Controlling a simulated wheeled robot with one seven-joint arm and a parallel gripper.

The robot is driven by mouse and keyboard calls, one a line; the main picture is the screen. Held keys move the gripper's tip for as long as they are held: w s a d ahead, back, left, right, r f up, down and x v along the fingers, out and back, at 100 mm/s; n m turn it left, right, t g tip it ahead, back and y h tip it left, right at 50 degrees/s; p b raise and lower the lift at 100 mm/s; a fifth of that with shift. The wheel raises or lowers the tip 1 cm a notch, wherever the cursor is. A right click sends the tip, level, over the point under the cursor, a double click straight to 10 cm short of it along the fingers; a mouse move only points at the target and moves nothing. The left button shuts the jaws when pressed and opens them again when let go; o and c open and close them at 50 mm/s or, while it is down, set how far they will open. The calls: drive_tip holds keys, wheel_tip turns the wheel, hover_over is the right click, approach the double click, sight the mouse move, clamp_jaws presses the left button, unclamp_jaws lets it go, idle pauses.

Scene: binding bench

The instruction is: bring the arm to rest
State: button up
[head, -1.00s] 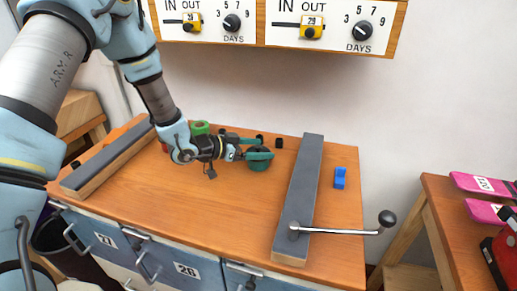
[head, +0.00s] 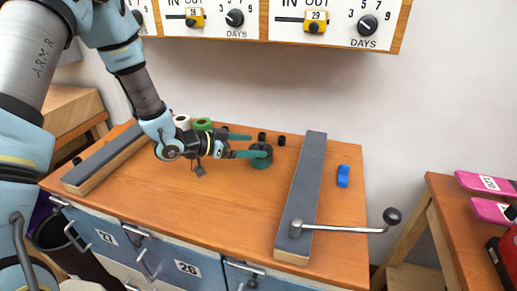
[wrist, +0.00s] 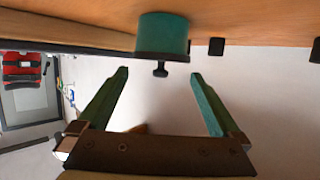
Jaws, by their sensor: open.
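My gripper (head: 241,146) is low over the wooden bench top (head: 220,200), reaching to the right in the head view. Its two green fingers are spread apart with nothing between them; the wrist view shows them open too (wrist: 158,92). A dark green round piece with a black rim (head: 261,156) stands on the bench at the fingertips. In the wrist view this green piece (wrist: 162,34) lies beyond the fingertips, with a gap between.
A grey-topped bar (head: 305,190) with a crank handle (head: 345,228) lies right of my gripper, a blue block (head: 343,176) beyond it. Another bar (head: 105,162) lies left. White and green rolls (head: 202,124) and small black pegs stand behind. Dial panels (head: 335,20) hang above.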

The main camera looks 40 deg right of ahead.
drive_tip(key=b+v, duration=0.1)
drive_tip(key=v, duration=0.6)
